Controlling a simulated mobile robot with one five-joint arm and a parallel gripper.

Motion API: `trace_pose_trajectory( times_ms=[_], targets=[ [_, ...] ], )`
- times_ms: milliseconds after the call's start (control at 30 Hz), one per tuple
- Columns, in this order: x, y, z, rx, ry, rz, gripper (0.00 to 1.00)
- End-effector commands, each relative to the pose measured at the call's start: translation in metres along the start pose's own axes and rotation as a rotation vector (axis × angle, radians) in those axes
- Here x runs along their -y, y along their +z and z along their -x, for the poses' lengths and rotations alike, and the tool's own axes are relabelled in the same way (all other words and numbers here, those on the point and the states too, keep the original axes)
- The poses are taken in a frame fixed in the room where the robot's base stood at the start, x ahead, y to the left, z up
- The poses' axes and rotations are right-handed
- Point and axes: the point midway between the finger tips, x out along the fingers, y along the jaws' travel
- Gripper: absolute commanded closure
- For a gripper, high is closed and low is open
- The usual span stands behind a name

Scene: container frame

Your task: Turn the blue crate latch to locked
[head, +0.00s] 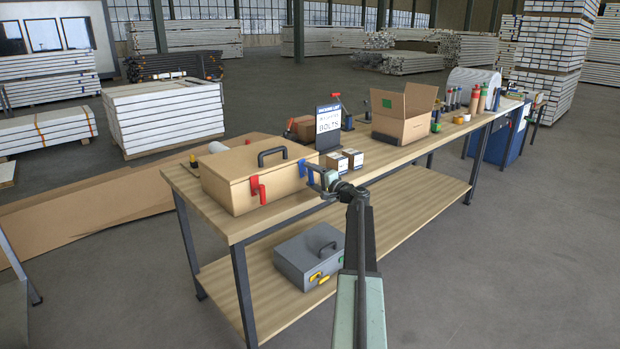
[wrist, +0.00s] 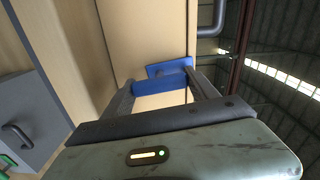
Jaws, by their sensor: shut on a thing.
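The tan crate (head: 225,187) with a dark top handle stands on the left end of the workbench. Its blue latch (head: 302,168) is at the right end of its front face, and a red latch (head: 256,190) is farther left on the same face. My gripper (head: 319,180) is at the blue latch, reaching in from the right. In the wrist view the blue latch (wrist: 165,85) lies between the two fingers, and my gripper (wrist: 160,85) is shut on it. The latch looks bent, with one part against the crate and one part across the fingertips.
The workbench (head: 215,222) also holds a bolts sign (head: 328,127), small boxes (head: 345,160), an open carton (head: 402,113) and several bottles. A grey case (head: 310,257) with yellow latches sits on the lower shelf. The floor right of the bench is clear.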

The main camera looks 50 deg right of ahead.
Motion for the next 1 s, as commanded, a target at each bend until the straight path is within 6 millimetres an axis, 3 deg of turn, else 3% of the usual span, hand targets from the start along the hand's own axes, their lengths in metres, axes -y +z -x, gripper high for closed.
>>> trace_pose_trajectory(
  times_ms=[300,867,900,967,1000],
  targets=[
    [0.0007,-0.0003,-0.0013,-0.001,-0.003,-0.131,0.73],
    [0.0006,-0.0004,-0.0007,-0.001,-0.003,-0.162,0.72],
    [0.0005,-0.0004,-0.0007,-0.001,-0.003,-0.162,0.29],
    [0.0005,-0.0004,-0.0006,0.000,-0.002,-0.161,0.13],
    [0.0004,-0.0005,-0.0004,-0.001,-0.002,-0.161,0.11]
  ],
)
